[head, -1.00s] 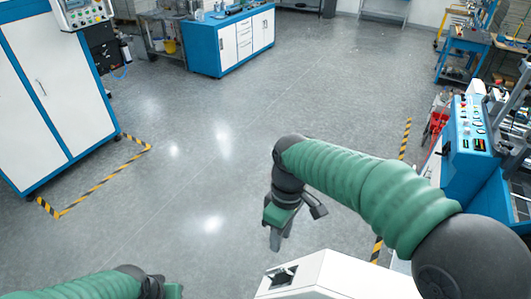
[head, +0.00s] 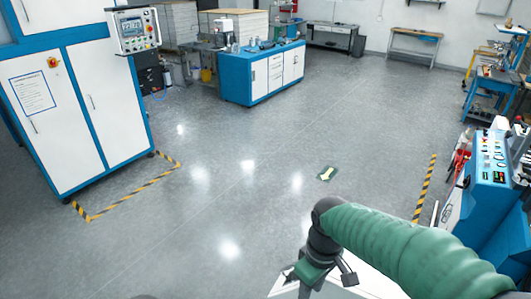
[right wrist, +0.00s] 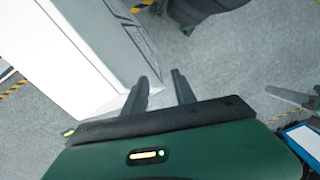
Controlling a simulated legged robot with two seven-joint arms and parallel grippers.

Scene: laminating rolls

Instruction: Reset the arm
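My right arm, in a green ribbed sleeve, comes in from the lower right of the head view and bends down at a dark joint. My right gripper (head: 304,291) hangs below it at the bottom edge of that view. In the right wrist view the same gripper (right wrist: 160,78) has its two dark fingers apart, with nothing between them and grey floor showing in the gap. It is open and empty. My left gripper is not in view; only a small dark piece shows at the bottom edge.
A blue-and-white cabinet (head: 75,120) with a control panel (head: 133,30) stands left, behind striped floor tape (head: 135,190). A blue workbench (head: 262,75) is at the back. A blue machine (head: 480,195) stands right.

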